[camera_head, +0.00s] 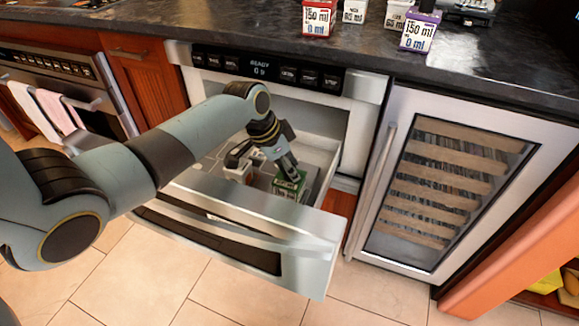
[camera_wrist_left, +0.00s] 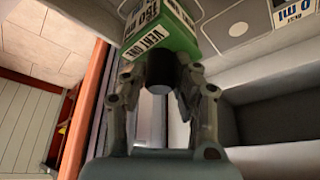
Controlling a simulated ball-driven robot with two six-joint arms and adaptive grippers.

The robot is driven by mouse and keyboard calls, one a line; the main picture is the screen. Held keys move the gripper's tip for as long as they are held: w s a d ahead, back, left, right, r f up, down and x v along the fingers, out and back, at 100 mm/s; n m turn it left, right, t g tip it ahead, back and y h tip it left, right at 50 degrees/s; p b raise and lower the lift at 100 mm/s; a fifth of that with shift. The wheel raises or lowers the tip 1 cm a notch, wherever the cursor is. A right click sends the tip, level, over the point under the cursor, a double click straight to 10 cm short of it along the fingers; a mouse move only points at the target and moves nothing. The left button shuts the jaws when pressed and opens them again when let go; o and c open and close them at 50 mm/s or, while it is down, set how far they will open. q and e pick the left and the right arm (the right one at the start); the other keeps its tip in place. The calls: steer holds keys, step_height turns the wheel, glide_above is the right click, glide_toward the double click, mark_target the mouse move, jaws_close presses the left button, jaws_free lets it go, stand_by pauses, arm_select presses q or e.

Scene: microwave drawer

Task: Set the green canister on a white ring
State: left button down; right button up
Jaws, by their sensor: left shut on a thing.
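The green canister (camera_head: 289,185) is inside the pulled-out microwave drawer, near its right side. In the left wrist view the canister (camera_wrist_left: 165,30) shows green and white label faces and a black cap. My left gripper (camera_head: 284,163) reaches down from above, and its fingers (camera_wrist_left: 163,82) are shut on the cap in the wrist view. Pale ring marks lie on the drawer floor; one ring (camera_wrist_left: 238,29) is bare beside the canister, and a pale arc shows partly behind the canister. I cannot tell whether the canister's base touches the floor. My right gripper is not in view.
Another canister (camera_head: 238,168) with a dark top stands in the drawer to the left. The drawer front (camera_head: 240,222) and side walls surround them. Several more canisters, including a red one (camera_head: 319,17) and a purple one (camera_head: 420,30), stand on the dark counter above.

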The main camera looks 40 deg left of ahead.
arm_select(q)
steer(key=c, duration=1)
jaws_free()
steer(key=shift+f, duration=0.1)
steer(key=shift+r, duration=0.3)
steer(key=p+v, duration=0.3)
steer(key=v, duration=0.8)
steer(key=shift+s+a+r, duration=0.15)
steer(key=shift+r, duration=0.15)
